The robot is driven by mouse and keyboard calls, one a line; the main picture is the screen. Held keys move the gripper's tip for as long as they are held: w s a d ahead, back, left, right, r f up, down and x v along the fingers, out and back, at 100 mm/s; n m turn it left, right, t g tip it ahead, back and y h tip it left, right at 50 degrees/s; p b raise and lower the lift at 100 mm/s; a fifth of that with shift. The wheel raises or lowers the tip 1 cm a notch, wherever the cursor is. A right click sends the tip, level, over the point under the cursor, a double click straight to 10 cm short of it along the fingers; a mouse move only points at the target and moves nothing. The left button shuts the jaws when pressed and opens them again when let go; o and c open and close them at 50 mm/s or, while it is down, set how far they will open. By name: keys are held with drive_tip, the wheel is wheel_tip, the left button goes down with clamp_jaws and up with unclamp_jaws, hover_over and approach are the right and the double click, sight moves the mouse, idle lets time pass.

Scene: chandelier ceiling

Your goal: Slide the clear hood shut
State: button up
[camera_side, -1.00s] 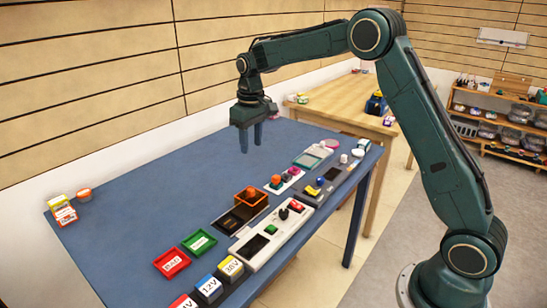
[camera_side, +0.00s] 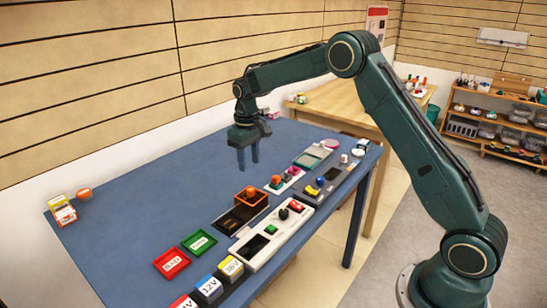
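My gripper (camera_side: 248,164) hangs above the blue table with its two fingers pointing down and a gap between them. It is open and empty, behind the row of devices and apart from them. An orange-framed box with an orange knob (camera_side: 252,197) sits at the far end of a dark base (camera_side: 229,222). A pale panel with a greenish see-through surface (camera_side: 308,160) lies farther back on the right. Which of these is the clear hood I cannot tell for sure at this size.
A white panel with switches (camera_side: 262,246) lies in front of the dark base. Red (camera_side: 172,263) and green (camera_side: 199,242) trays and labelled blocks (camera_side: 208,288) stand at the near end. Small boxes (camera_side: 62,211) sit at the left edge. The table's left middle is clear.

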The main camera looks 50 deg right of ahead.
sight(251, 189)
wheel_tip(251, 189, down, 10)
drive_tip(key=shift+f, duration=0.1)
idle(0.4)
clamp_jaws()
